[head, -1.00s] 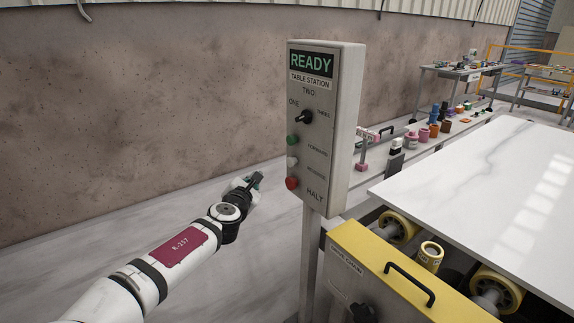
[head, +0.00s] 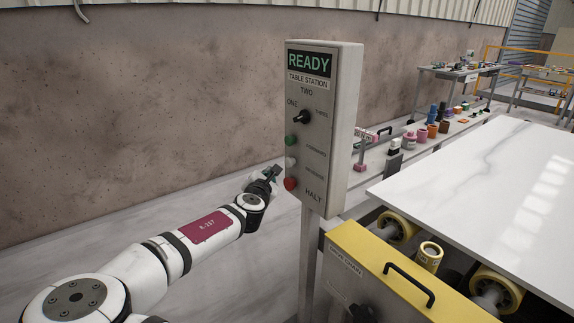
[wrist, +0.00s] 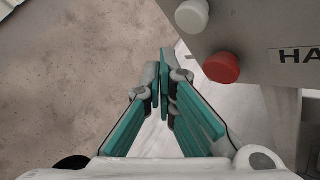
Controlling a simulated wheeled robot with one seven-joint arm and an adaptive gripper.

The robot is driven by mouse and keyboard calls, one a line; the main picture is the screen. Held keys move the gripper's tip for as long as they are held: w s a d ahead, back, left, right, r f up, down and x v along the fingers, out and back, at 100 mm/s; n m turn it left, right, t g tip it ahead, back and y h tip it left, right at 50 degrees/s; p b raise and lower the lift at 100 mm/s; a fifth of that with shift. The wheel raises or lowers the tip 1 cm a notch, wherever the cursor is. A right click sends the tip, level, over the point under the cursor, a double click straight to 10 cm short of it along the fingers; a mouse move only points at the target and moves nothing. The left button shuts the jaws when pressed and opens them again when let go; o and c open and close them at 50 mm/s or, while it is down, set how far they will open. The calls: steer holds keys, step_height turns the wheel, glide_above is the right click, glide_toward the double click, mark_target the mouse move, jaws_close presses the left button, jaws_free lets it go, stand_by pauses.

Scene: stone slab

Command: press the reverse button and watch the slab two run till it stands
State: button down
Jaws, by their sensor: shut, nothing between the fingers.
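The grey control box (head: 323,130) stands on a post, and its display (head: 309,63) reads READY. A selector knob (head: 301,117) sits among the labels ONE, TWO and THREE. Below it are a green button (head: 291,141), a white button (head: 290,162) beside the label that seems to read REVERSE, and a red HALT button (head: 290,184). My gripper (head: 273,172) is shut and empty, just left of the white and red buttons. In the wrist view the fingertips (wrist: 162,55) are apart from the white button (wrist: 192,15) and red button (wrist: 221,67). The white marbled slab (head: 480,190) lies on yellow rollers.
A yellow drive guard (head: 375,270) with a black handle stands right of the post. A ledge behind the box holds coloured bottles (head: 433,125) and other items. A brown wall (head: 130,130) runs behind my arm. The floor left of the post is clear.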

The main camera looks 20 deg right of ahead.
mark_target(290, 162)
steer(key=shift+w+d, duration=0.2)
steer(key=shift+d, duration=0.4)
steer(key=shift+w+d, duration=0.15)
steer(key=shift+d, duration=0.4)
steer(key=shift+d, duration=0.1)
stand_by(0.6)
steer(key=shift+w+d, duration=0.15)
steer(key=shift+d, duration=0.15)
